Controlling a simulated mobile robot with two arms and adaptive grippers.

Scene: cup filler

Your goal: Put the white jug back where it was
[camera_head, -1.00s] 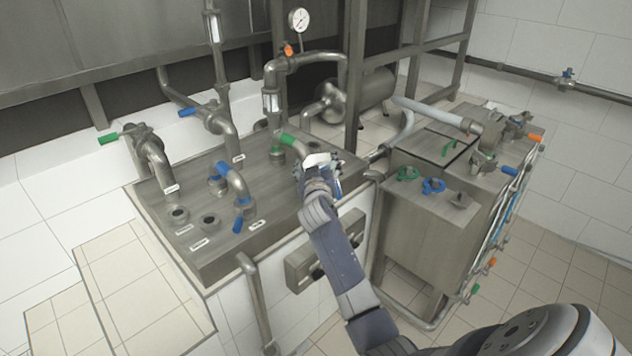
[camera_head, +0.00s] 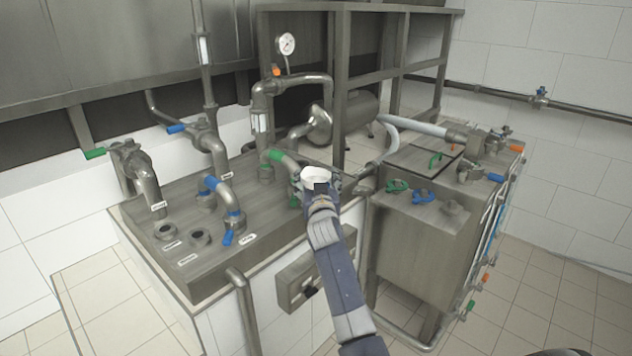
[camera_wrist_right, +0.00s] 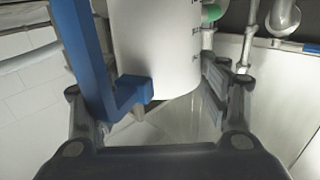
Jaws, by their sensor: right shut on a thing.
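The white jug (camera_head: 315,174) is up at the far right end of the metal counter in the head view, partly hidden by my right gripper (camera_head: 319,186). In the right wrist view the jug (camera_wrist_right: 157,45) is a white cylinder with dark scale marks and a blue handle (camera_wrist_right: 82,50). My right gripper (camera_wrist_right: 155,100) is shut on the jug, with its fingers on either side of the handle and body. The jug looks roughly upright. I cannot tell whether its base touches the counter. My left gripper is not in view.
The metal counter (camera_head: 200,262) carries pipes and a green-handled tap (camera_head: 276,156) close to the jug. A blue-handled tap (camera_head: 224,196) stands left of it. A metal tank (camera_head: 420,240) with green and blue fittings stands close on the right.

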